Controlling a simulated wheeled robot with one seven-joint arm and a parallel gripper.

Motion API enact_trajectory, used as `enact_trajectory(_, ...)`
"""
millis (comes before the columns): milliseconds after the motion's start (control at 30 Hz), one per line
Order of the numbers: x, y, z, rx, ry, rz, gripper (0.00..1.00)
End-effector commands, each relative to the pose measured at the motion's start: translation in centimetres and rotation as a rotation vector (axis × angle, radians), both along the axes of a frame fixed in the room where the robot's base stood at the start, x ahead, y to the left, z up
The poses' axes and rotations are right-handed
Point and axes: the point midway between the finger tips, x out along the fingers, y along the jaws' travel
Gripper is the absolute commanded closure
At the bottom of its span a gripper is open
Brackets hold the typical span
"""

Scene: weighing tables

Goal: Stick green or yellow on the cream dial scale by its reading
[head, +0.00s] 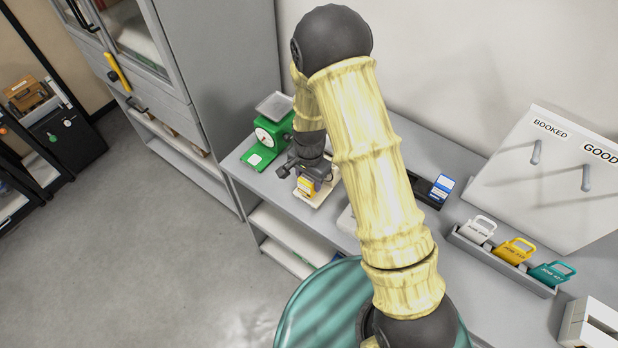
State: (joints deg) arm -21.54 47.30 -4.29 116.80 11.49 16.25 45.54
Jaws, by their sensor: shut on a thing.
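My gripper (307,176) is at the back left part of the grey table, fingers pointing down. It is shut on a small yellow-and-white sticker piece (306,187). A cream object (325,194), apparently the cream dial scale, shows just beside and under the gripper. My gripper and arm hide most of it, and its dial and reading cannot be seen. Whether the yellow piece touches the cream surface cannot be told. No green sticker piece can be made out.
A green scale (270,135) with a white dial stands left of the gripper. A blue-and-white block (441,187) stands in a dark tray right of my arm. A grey rack (500,262) holds white, yellow and teal tags. A sloped board (550,185) has pegs.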

Motion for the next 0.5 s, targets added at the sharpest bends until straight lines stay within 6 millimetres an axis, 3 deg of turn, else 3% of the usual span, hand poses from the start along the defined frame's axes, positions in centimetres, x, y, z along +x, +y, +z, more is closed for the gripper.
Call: enact_trajectory(500,0.02,0.01,-0.53,0.000,0.000,0.000,0.73)
